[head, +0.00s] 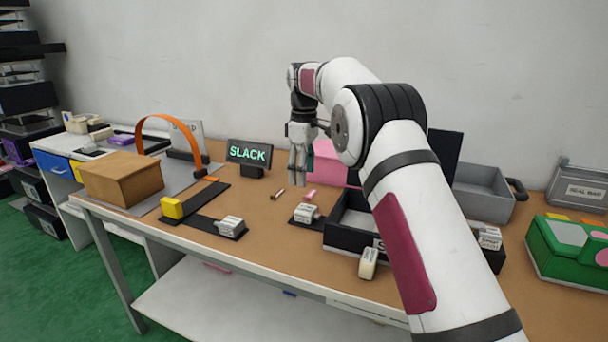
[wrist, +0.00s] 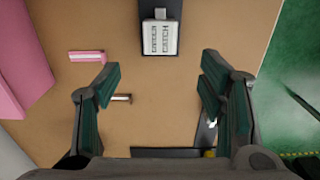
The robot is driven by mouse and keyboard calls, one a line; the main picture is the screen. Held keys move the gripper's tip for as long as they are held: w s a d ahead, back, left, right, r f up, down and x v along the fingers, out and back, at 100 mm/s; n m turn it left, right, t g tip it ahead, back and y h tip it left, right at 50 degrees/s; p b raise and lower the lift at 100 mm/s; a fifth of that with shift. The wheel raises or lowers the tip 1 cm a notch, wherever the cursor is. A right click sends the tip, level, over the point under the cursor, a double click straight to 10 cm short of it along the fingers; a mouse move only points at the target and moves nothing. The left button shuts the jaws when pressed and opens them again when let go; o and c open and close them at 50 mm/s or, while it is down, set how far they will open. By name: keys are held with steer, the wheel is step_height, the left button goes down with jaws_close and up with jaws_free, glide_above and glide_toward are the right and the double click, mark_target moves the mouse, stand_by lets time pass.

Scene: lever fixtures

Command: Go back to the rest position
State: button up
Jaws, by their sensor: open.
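My gripper (head: 297,168) hangs from my raised arm, pointing down above the middle of the table (head: 262,232). In the wrist view my gripper (wrist: 158,82) has its two dark green fingers spread wide, with nothing between them. Beyond the fingers in that view is a white block marked CATCH (wrist: 160,38) on a black strip. A small brown peg (wrist: 121,98) lies on the table near the left finger, and a pink piece (wrist: 87,56) lies farther off. My gripper touches none of these.
A lit SLACK sign (head: 249,152), an orange arch (head: 165,121) and a brown box (head: 122,180) stand to the left. A pink box (head: 331,168) is close behind my gripper. A grey bin (head: 482,192) and green case (head: 572,250) are on the right. The wall is behind.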

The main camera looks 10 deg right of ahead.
steer(key=s+d+r+m, duration=0.1)
steer(key=s+r+m, duration=0.1)
steer(key=s+r, duration=0.45)
steer(key=s+r+m, duration=0.2)
steer(key=s+r, duration=0.1)
steer(key=s, duration=0.7)
steer(key=s+d+r+m, duration=0.1)
steer(key=s+r, duration=0.3)
steer(key=s, duration=0.5)
steer(key=s+f+m+t, duration=0.1)
steer(key=s+f+m, duration=0.35)
steer(key=s, duration=1.05)
steer(key=s+f+m, duration=0.2)
steer(key=s+f, duration=0.5)
steer(key=s, duration=0.7)
step_height(320, 180, up, 17)
steer(key=t+p, duration=0.3)
steer(key=p, duration=1.1)
steer(key=shift+n+p, duration=0.3)
steer(key=shift+n, duration=0.05)
